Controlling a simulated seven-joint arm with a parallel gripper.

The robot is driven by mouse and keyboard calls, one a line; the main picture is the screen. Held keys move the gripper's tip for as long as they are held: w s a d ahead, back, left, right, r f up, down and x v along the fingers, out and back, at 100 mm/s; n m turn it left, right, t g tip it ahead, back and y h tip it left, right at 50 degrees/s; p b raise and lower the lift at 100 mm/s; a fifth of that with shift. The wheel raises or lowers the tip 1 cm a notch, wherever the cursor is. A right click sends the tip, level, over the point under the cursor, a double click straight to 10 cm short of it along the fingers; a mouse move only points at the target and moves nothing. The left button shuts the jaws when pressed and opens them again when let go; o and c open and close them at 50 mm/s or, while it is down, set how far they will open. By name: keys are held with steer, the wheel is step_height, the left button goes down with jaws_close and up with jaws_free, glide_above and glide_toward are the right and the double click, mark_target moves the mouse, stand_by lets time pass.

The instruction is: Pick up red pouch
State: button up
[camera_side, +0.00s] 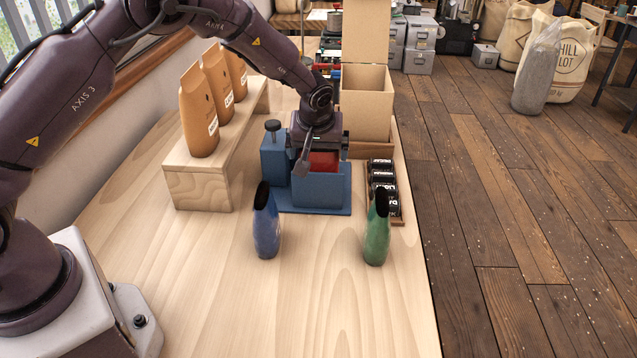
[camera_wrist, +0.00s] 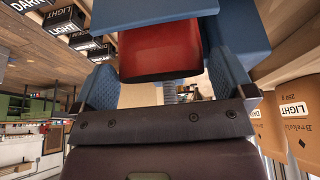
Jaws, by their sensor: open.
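The red pouch (camera_side: 323,160) stands in a blue fixture (camera_side: 322,190) in the middle of the bench, with only its upper part showing above the fixture's front wall. In the wrist view the red pouch (camera_wrist: 160,52) shows between the two blue-padded fingers of my gripper (camera_wrist: 165,72), with the blue fixture (camera_wrist: 170,12) beyond it. My gripper (camera_side: 320,150) is open, low over the fixture at the pouch; whether a finger touches the pouch I cannot tell. The pouch's lower part is hidden.
A blue pouch (camera_side: 266,228) and a green pouch (camera_side: 377,238) stand in front of the fixture. Brown bags (camera_side: 197,110) stand on a wooden riser (camera_side: 198,188) at left. A row of dark labelled packs (camera_side: 384,188) and an open carton (camera_side: 366,95) are at right and behind.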

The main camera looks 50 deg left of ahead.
steer(key=x, duration=0.4)
steer(key=shift+w+f, duration=0.15)
steer(key=c, duration=0.8)
steer(key=shift+c, duration=0.2)
step_height(320, 180, up, 18)
steer(key=d+m, duration=0.1)
steer(key=d, duration=0.4)
steer(key=s+d+f, duration=0.5)
steer(key=s+d, duration=0.1)
steer(key=d, duration=0.1)
steer(key=s+f+n, duration=0.1)
steer(key=s+f, duration=0.2)
steer(key=f, duration=1)
steer(key=shift+s+a+f, duration=0.2)
steer(key=shift+s+f, duration=0.05)
steer(key=shift+s, duration=0.15)
